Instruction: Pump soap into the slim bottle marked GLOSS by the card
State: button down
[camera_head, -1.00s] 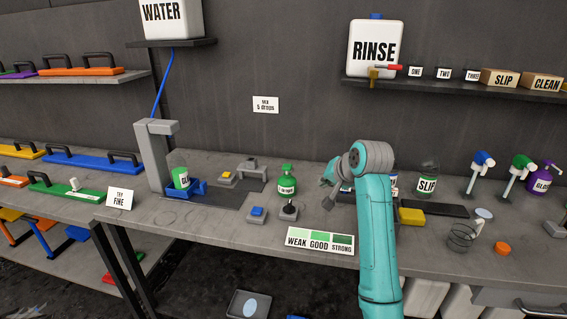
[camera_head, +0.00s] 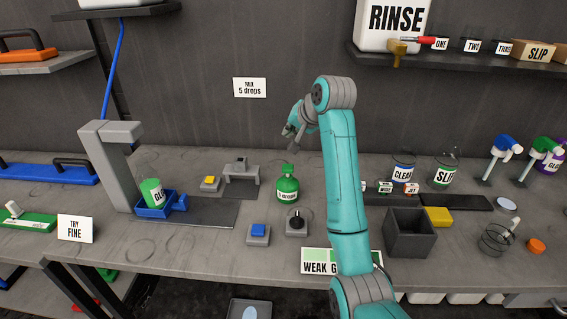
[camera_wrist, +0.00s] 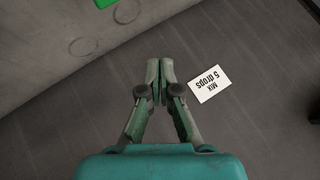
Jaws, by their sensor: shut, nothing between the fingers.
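A card (camera_head: 249,88) on the back wall reads "MIX 5 drops"; it also shows in the wrist view (camera_wrist: 211,84). A green bottle (camera_head: 152,192) with a white label starting "GL" leans in a blue cradle (camera_head: 155,211) under the grey stand at left; the rest of its label is hidden. A green soap bottle (camera_head: 287,190) with a pump-like top stands mid-bench; its label is too small to read surely. My gripper (camera_head: 289,138) is shut and empty, raised above and behind that bottle. In the wrist view, the fingertips (camera_wrist: 160,62) meet with nothing between them.
A blue button (camera_head: 258,230), a black-knobbed grey box (camera_head: 296,220) and a yellow button (camera_head: 210,182) sit around the soap bottle. A grey open bin (camera_head: 410,238), a CLEAR bottle (camera_head: 403,172) and a SLIP bottle (camera_head: 445,174) stand right of my arm. The WEAK–GOOD strip (camera_head: 318,262) lies in front.

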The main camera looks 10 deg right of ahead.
aim_at(287, 165)
jog(key=shift+f, duration=0.1)
jog(key=shift+f, duration=4.3)
jog(key=shift+f, duration=0.1)
jog(key=shift+f, duration=0.35)
jog(key=shift+f, duration=0.95)
jog(key=shift+r, duration=1.35)
jog(key=shift+r, duration=2.55)
